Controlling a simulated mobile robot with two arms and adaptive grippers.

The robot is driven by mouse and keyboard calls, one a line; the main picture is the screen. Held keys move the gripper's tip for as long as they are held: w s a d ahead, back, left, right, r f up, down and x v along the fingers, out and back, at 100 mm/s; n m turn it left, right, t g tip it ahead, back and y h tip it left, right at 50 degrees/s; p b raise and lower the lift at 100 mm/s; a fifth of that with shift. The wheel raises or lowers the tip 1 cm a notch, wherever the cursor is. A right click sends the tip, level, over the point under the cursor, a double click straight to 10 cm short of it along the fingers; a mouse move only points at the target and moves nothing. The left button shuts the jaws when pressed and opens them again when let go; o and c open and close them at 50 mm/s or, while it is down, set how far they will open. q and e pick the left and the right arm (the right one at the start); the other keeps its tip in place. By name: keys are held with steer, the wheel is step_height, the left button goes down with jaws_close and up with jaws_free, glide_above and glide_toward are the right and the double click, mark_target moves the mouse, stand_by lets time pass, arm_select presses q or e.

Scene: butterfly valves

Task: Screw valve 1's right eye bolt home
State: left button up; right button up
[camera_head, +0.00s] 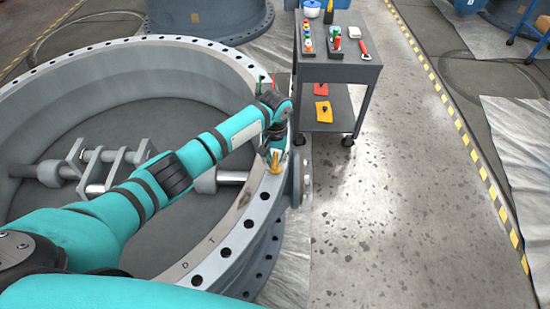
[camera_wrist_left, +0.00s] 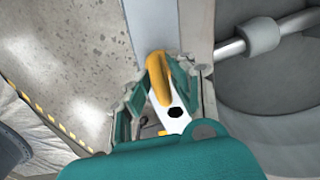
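Valve 1 is the large grey ring (camera_head: 238,215) at the left of the head view, its flange lined with dark bolt holes. The yellow right eye bolt (camera_head: 275,159) stands on the flange's right side. It also shows in the left wrist view (camera_wrist_left: 158,78). My left gripper (camera_head: 274,143) is at this eye bolt. In the wrist view its two teal fingers (camera_wrist_left: 166,66) close in on both sides of the yellow eye, with no clear gap at the tips. The bolt's thread is hidden, so its seating cannot be told. My right gripper is out of view.
A dark trolley (camera_head: 340,72) with tools and small parts stands close beyond the flange. The valve's shaft (camera_head: 232,177) and disc brackets (camera_head: 100,155) lie inside the ring. Another valve (camera_head: 210,17) is at the back. The speckled floor (camera_head: 400,200) to the right is clear.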

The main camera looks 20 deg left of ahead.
arm_select(q)
jaws_close()
